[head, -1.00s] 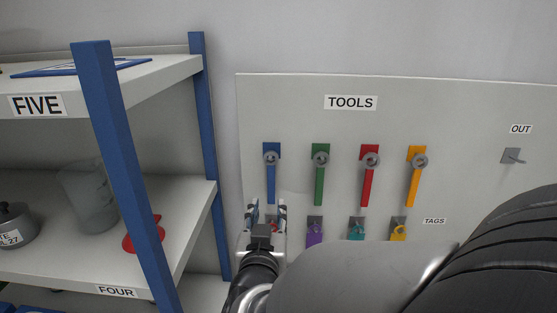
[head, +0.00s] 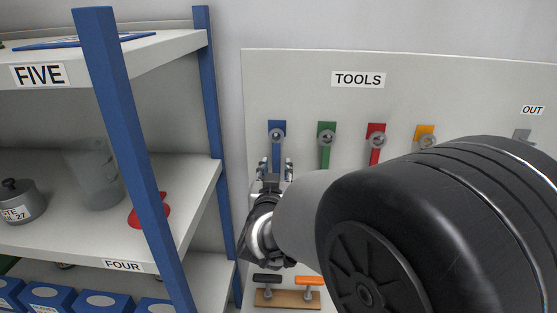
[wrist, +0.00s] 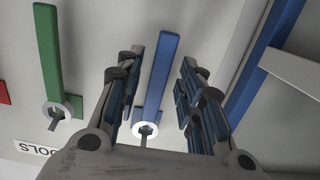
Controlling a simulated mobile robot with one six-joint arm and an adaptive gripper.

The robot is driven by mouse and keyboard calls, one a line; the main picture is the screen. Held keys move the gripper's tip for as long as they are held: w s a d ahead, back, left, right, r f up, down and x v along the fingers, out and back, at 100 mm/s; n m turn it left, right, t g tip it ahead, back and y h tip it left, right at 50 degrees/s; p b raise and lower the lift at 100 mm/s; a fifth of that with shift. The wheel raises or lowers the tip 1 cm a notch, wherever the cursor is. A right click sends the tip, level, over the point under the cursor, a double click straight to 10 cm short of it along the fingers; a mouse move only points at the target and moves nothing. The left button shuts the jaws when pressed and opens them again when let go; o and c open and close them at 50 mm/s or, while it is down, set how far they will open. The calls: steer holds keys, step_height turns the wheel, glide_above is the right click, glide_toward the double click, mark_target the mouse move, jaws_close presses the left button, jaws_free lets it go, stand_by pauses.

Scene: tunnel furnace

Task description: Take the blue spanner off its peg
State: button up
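The blue spanner (head: 277,153) hangs upright at the left end of the tool board, its grey ring on a peg at the top and its blue handle hanging down. My gripper (head: 275,170) is at the spanner's lower handle in the head view. In the wrist view, the blue spanner (wrist: 160,62) lies between the two fingers of my gripper (wrist: 160,72). The fingers are apart, with a visible gap on each side of the handle. Whether they have reached the handle's depth is hard to tell. The handle's lower end is partly hidden in the head view.
Green (head: 326,150), red (head: 375,152) and orange (head: 425,132) spanners hang to the right on the board (head: 420,80). The shelf rack's blue post (head: 210,110) stands close on the left. My arm hides the board's lower right.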

steer(key=c, duration=0.8)
stand_by(0.4)
steer(key=shift+r, duration=0.2)
jaws_close()
steer(key=shift+r, duration=0.2)
steer(key=shift+s+r, duration=0.15)
steer(key=shift+s, duration=0.65)
steer(key=shift+s+r, duration=0.15)
steer(key=shift+s, duration=0.65)
glide_toward(276, 164)
steer(key=shift+s+f+p, duration=0.15)
steer(key=shift+s+p, duration=0.05)
steer(key=shift+s, duration=0.4)
steer(key=shift+s+f+p, duration=0.15)
steer(key=shift+s, duration=0.45)
